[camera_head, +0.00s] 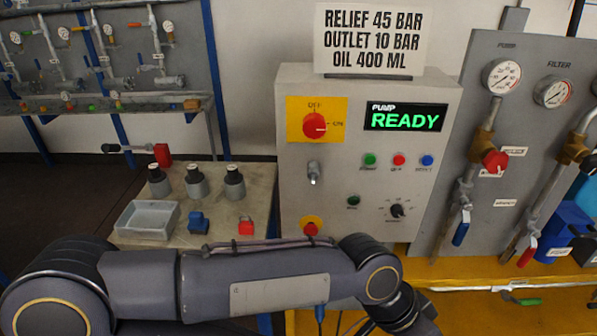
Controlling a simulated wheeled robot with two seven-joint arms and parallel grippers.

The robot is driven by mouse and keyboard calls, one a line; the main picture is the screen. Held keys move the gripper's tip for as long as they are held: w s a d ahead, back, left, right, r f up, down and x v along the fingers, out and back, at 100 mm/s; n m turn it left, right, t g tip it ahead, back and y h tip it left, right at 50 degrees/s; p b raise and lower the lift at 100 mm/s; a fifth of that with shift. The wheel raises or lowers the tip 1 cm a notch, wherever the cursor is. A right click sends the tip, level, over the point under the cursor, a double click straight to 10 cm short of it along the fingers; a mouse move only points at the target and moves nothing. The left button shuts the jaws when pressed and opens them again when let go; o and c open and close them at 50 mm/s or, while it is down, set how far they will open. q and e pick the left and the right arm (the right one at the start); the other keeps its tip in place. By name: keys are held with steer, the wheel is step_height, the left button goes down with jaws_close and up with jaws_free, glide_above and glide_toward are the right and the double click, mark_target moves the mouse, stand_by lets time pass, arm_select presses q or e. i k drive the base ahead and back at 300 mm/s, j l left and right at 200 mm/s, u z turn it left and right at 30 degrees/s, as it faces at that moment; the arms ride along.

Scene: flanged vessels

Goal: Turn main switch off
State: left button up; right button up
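The main switch (314,126) is a red rotary knob on a yellow plate at the upper left of the grey control box (345,190). OFF is marked above the knob and ON to its right. I cannot clearly tell which mark the knob points to. My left arm stretches across the bottom of the view from the left, in front of the box's lower edge, and bends down at the right. Its gripper is out of the picture. My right gripper is not in view. Nothing of mine touches the switch.
The display (405,117) reads PUMP READY. Several buttons, a black selector (397,210) and a red button (311,228) are on the box. Gauges and valves line the right panel (505,130). A side table (260,190) at left holds grey vessels and a tray (148,219).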

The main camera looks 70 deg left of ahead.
mark_target(315, 124)
steer(key=u, duration=2.1)
